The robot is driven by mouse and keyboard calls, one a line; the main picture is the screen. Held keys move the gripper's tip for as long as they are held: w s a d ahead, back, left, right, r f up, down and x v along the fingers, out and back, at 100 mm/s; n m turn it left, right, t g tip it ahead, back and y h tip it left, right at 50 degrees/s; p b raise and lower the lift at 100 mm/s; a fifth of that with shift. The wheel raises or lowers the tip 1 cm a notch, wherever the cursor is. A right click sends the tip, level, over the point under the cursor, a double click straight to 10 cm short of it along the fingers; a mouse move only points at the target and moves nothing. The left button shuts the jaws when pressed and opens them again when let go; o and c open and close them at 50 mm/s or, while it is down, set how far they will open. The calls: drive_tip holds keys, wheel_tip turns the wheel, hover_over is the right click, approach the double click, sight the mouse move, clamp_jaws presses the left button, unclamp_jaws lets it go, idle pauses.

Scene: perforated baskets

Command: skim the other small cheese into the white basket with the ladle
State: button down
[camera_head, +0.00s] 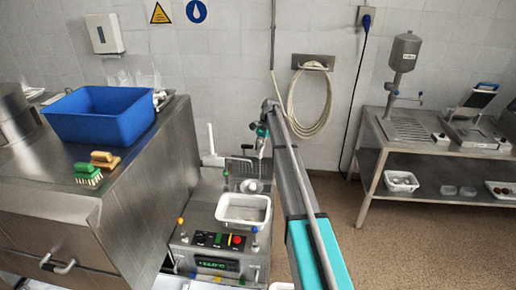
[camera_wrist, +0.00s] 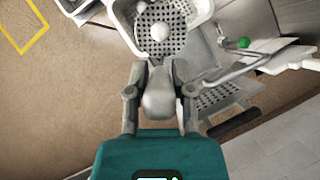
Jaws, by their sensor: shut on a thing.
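A white basket (camera_head: 243,222) stands on the machine in front of my arm. My gripper (camera_wrist: 160,72) is shut on a grey, rounded piece (camera_wrist: 160,100) that looks like the ladle's handle. In the head view my gripper (camera_head: 262,132) is above and behind the white basket, small and partly hidden.
A steel counter at left holds a blue tub (camera_head: 99,112) and brushes (camera_head: 97,165). A steel table (camera_head: 400,140) with another white basket (camera_head: 401,181) stands at right. The machine's control panel (camera_head: 216,264) is in front. A green knob (camera_wrist: 243,43) sits right of the basket.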

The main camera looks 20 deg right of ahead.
sight(258, 155)
drive_tip(key=shift+f+b, duration=1.75)
drive_tip(key=shift+f, duration=0.15)
drive_tip(key=shift+s+a+f+t+h, duration=0.85)
drive_tip(key=shift+s+a+t+h, duration=2.6)
drive_tip(key=shift+s+a, duration=3.5)
drive_tip(key=s+a+f+t+h+b, duration=0.3)
drive_tip(key=s+a+f+h+b, duration=0.2)
drive_tip(key=b, duration=1.1)
drive_tip(key=shift+a+f+h, duration=0.75)
drive_tip(key=shift+a+f, duration=0.9)
drive_tip(key=shift+a, duration=1.15)
drive_tip(key=shift+s+a+t, duration=0.1)
drive_tip(key=shift+t, duration=0.25)
